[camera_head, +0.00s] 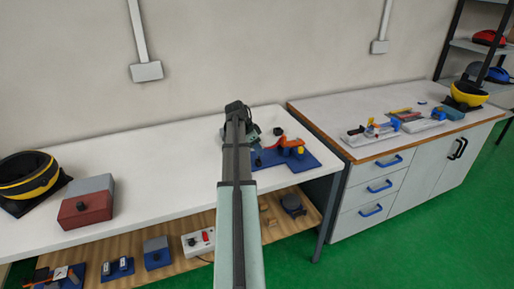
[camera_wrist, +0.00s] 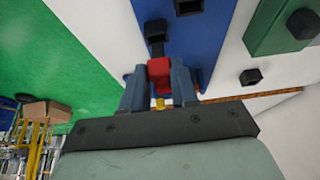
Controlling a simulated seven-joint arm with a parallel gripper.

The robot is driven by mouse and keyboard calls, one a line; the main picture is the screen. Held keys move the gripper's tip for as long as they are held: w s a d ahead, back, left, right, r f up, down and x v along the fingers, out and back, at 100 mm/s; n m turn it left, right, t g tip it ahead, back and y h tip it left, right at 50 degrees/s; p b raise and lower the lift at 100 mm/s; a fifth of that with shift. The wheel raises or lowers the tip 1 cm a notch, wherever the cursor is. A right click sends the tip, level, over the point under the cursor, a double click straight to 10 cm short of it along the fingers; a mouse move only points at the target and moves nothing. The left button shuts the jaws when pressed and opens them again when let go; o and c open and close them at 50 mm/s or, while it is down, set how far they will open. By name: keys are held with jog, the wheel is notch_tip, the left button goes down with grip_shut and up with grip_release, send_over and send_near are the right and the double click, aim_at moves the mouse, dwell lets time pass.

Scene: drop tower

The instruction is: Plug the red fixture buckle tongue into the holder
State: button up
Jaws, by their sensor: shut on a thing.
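My gripper (camera_wrist: 159,68) is shut on the red buckle tongue (camera_wrist: 159,74), which sits between its two blue-grey fingers in the wrist view. A small black part shows just beyond the red piece, close to the black square holder (camera_wrist: 155,29) on the blue board (camera_wrist: 204,36). I cannot tell whether the tongue touches the holder or is in it. A second black holder (camera_wrist: 188,6) stands farther up the board. In the head view the blue board (camera_head: 310,162) is on the white bench, and my arm hides the fingertips and the tongue.
An orange part (camera_head: 290,142) lies by the blue board. A green block (camera_wrist: 268,28) with a black knob is at the right in the wrist view. A red and grey box (camera_head: 86,205) stands on the bench's left. The bench between is clear. A second bench (camera_head: 335,104) adjoins right.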

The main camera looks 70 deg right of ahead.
aim_at(257, 161)
jog(key=shift+f, duration=0.35)
jog(key=shift+f, duration=1.05)
jog(key=shift+f, duration=0.2)
dwell(0.3)
jog(key=o, duration=0.9)
jog(key=v, duration=1.4)
jog(key=shift+s+d, duration=0.1)
